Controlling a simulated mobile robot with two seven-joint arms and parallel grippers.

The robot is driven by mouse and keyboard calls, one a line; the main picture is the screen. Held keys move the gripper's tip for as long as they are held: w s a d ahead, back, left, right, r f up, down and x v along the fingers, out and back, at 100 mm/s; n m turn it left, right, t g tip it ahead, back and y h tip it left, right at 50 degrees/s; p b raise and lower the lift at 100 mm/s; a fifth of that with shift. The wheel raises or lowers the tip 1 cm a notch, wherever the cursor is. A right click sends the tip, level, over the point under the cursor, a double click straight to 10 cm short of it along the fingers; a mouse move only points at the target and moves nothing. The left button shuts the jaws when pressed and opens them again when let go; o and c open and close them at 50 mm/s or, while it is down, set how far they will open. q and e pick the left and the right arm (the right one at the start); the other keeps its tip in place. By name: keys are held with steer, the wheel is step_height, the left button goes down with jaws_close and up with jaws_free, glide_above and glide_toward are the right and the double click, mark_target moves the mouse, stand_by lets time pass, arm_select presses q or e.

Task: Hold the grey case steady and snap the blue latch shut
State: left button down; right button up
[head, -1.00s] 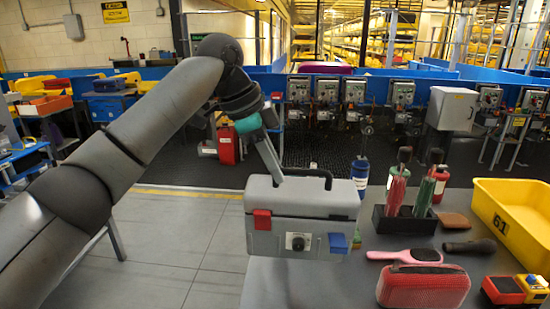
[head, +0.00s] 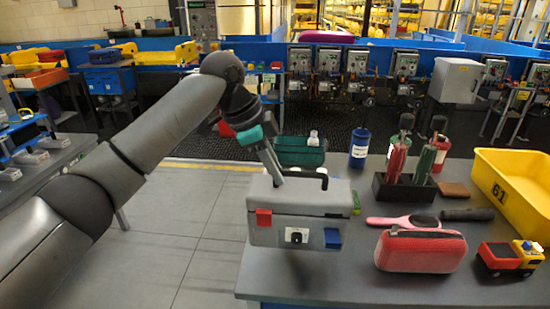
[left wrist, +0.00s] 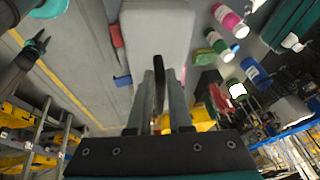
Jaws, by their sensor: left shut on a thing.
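The grey case (head: 290,205) hangs by the table's left edge, a shadow below its front; whether it touches the table I cannot tell. My left gripper (head: 279,180) is shut on its dark top handle (head: 312,175); the fingers (left wrist: 159,85) also show in the left wrist view. The red latch (head: 263,217) sits across the lid seam. The blue latch (head: 332,238) hangs lower, below the seam; it also shows in the left wrist view (left wrist: 123,81). A dark pronged shape (left wrist: 36,43) at that view's upper left may be my right gripper; its state is unclear.
The grey table (head: 400,283) holds a red pouch (head: 420,250), a pink brush (head: 385,221), a toy truck (head: 508,258), a dark holder (head: 404,195) and a yellow bin (head: 515,205). A green crate (head: 295,155) and blue bottle (head: 359,150) stand behind the case.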

mark_target(270, 189)
arm_select(q)
steer(key=shift+f+b, duration=0.45)
steer(key=shift+f, duration=3.4)
steer(key=c, duration=1)
jaws_free()
steer(key=shift+f, duration=0.15)
jaws_close()
steer(key=shift+s, duration=0.1)
steer(key=shift+f, duration=0.15)
